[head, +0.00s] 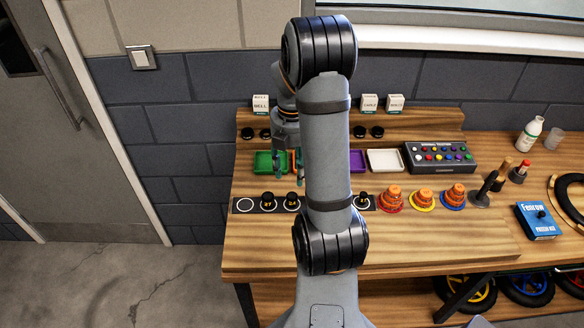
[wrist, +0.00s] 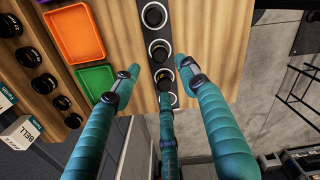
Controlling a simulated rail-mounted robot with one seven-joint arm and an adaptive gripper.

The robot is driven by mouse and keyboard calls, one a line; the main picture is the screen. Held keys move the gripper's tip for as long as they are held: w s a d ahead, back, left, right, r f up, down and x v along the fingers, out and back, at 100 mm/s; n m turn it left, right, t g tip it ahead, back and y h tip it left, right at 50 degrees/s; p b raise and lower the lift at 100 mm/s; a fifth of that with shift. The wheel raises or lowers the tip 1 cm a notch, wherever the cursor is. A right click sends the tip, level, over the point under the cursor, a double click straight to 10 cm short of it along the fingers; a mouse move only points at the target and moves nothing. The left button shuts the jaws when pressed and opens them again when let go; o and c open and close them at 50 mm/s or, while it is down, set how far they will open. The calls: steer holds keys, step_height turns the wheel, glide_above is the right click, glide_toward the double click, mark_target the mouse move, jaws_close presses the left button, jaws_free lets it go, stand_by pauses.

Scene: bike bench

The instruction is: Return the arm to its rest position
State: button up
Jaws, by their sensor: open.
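My arm reaches from the bottom of the head view over the wooden bench (head: 420,240). My gripper (head: 289,180) hangs above the bench's left part, over the area of the green tray (head: 266,161) and the orange tray (wrist: 73,45). In the wrist view its teal fingers (wrist: 160,85) are spread apart with nothing between them. The black strip (head: 278,204) with ringed spots and black round pieces lies beyond the fingertips. My arm hides the strip's middle and part of the tray row in the head view.
Orange cones (head: 391,199) on coloured bases stand right of the strip. A button box (head: 440,157), a blue box (head: 537,221) and a white bottle (head: 529,135) are farther right. A raised shelf with black pieces and white label blocks (head: 369,103) runs along the back.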

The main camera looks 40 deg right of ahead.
mark_target(292, 196)
steer(key=shift+r, duration=0.35)
step_height(292, 196, down, 13)
steer(key=shift+s+r, duration=0.1)
steer(key=shift+r, duration=1.95)
